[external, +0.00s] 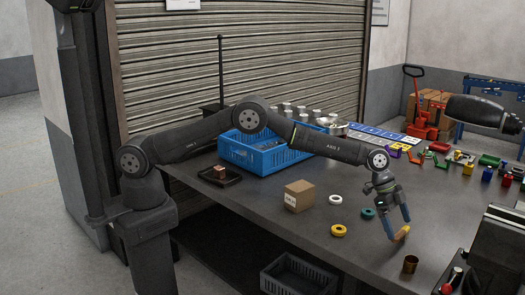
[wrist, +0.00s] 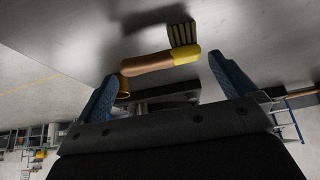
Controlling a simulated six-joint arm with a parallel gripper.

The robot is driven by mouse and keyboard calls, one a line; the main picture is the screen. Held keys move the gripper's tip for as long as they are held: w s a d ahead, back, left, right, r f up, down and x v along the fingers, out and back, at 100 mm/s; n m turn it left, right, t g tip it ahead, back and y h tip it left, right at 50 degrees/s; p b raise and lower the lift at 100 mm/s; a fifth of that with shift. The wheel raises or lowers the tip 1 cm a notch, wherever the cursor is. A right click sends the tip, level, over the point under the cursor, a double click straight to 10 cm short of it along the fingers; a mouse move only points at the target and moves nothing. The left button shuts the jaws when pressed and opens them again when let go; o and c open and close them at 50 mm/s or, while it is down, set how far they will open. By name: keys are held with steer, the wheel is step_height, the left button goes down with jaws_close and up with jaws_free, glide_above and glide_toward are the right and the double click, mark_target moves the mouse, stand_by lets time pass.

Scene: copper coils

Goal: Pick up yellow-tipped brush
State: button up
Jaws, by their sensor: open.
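The yellow-tipped brush (wrist: 148,64) lies across the space between my fingers in the wrist view. Its brown handle points left and its yellow end points right, with a dark ridged piece, seemingly bristles, beside the yellow end. In the external view the brush (external: 402,233) is on the table near its front edge. My gripper (external: 396,226) is over it, pointing down with fingers spread. In the wrist view my gripper (wrist: 163,68) is open, one blue finger on each side of the brush. I cannot tell whether either finger touches it.
Yellow (external: 338,230), teal (external: 368,213) and white (external: 335,199) rings and a cardboard box (external: 299,195) lie to the left. A blue crate (external: 262,158) is farther back. Several small coloured parts are at the right.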

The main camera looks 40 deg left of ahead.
mark_target(401, 231)
steer(key=shift+x, duration=1.95)
steer(key=shift+a, duration=0.1)
steer(key=c, duration=0.7)
steer(key=shift+o, duration=0.2)
steer(key=shift+r, duration=0.1)
